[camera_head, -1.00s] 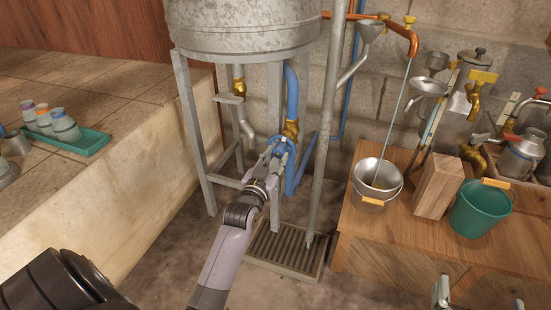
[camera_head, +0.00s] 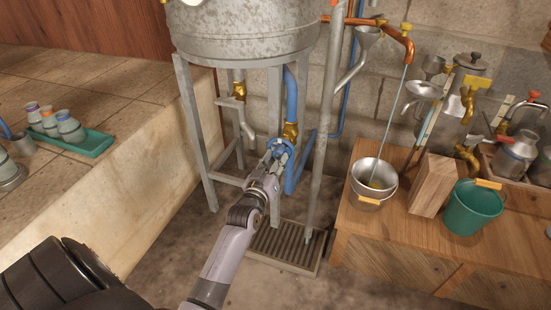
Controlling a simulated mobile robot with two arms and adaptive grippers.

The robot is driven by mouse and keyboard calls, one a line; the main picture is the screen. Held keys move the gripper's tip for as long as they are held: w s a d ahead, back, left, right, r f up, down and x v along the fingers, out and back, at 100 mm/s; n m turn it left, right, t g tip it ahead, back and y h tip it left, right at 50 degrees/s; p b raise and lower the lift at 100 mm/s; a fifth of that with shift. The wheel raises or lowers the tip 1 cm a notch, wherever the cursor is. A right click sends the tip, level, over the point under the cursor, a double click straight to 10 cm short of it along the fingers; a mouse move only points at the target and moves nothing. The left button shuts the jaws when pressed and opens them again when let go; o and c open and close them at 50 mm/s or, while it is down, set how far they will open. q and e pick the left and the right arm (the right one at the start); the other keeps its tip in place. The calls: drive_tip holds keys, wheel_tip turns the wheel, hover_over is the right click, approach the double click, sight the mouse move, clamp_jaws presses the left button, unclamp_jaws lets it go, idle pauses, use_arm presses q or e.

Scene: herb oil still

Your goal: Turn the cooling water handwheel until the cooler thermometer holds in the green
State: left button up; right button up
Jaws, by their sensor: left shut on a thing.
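The blue handwheel (camera_head: 284,144) sits on the blue pipe below a brass valve body (camera_head: 290,130), under the grey metal tank. My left gripper (camera_head: 276,156) reaches it from the front and is shut on its rim; the fingers hide part of the wheel. I cannot make out a cooler thermometer or any green band in this view. A small grey piece at the far right edge may be a fingertip of my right gripper (camera_head: 547,232); the rest of it is out of view.
The grey tank (camera_head: 245,35) stands on metal legs around the handwheel. A slatted floor grate (camera_head: 287,248) lies below. A wooden bench (camera_head: 400,235) at right carries a metal pot (camera_head: 372,195), a wood block (camera_head: 432,185) and a green bucket (camera_head: 472,210). A teal tray (camera_head: 92,145) with bottles is at left.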

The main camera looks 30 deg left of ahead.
use_arm(q)
drive_tip(key=o, duration=1.2)
drive_tip(key=shift+c, duration=0.2)
drive_tip(key=shift+s, duration=0.1)
drive_tip(key=v, duration=1.2)
drive_tip(key=shift+d, duration=0.1)
